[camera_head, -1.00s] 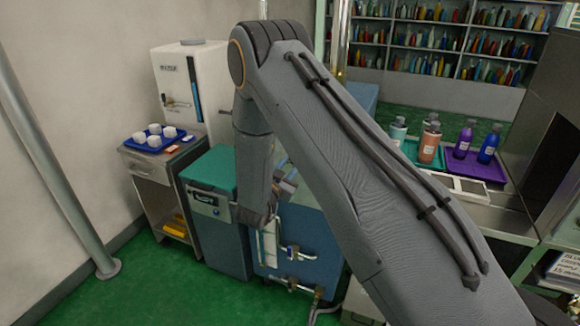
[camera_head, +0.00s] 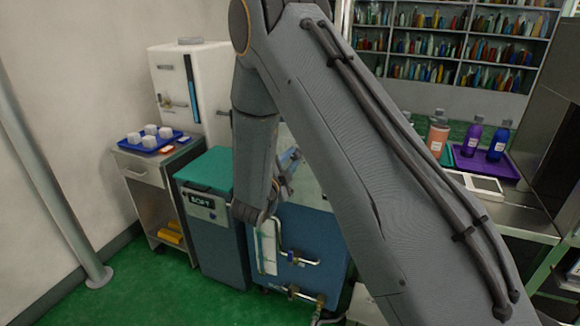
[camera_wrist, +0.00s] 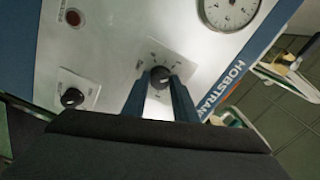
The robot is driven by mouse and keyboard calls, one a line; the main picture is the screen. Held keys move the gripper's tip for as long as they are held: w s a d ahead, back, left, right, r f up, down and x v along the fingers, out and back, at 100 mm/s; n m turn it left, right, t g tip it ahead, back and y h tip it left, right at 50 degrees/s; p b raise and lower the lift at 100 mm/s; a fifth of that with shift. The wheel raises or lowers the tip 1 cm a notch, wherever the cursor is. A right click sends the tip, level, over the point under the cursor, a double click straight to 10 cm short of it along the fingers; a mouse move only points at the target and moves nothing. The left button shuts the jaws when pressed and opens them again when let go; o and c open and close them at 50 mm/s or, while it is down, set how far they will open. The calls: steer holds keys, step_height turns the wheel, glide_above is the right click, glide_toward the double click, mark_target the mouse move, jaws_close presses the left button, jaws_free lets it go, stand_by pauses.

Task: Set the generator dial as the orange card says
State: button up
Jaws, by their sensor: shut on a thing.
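The generator (camera_head: 320,240) is a blue cabinet behind my arm in the head view. Its pale panel fills much of the wrist view, with a small black dial (camera_wrist: 160,74) on a square plate with marks around it. My gripper (camera_wrist: 160,82) has its two blue-grey fingers closed on the dial from either side. The dial's marks are too small to read. A small orange card (camera_head: 168,149) lies on the side cabinet by the blue tray in the head view; its text is unreadable. In the head view my arm hides most of the dial area.
A second black knob (camera_wrist: 72,97), a red light (camera_wrist: 73,17) and a round gauge (camera_wrist: 230,8) are on the panel. Pipes with valves (camera_head: 298,258) stick out in front of the generator. A teal-lidded unit (camera_head: 205,175) stands left. Green floor is free at front left.

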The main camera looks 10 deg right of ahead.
steer(key=m+b, duration=0.5)
steer(key=shift+f+m, duration=0.15)
steer(key=shift+m, duration=0.15)
steer(key=m+b, duration=0.3)
steer(key=b, duration=0.1)
steer(key=shift+m, duration=0.4)
steer(key=o, duration=1.1)
steer(key=shift+c, duration=0.2)
steer(key=shift+s, duration=0.1)
steer(key=b+v, duration=0.1)
steer(key=v, duration=0.6)
steer(key=shift+s+a, duration=0.2)
steer(key=shift+a, duration=0.05)
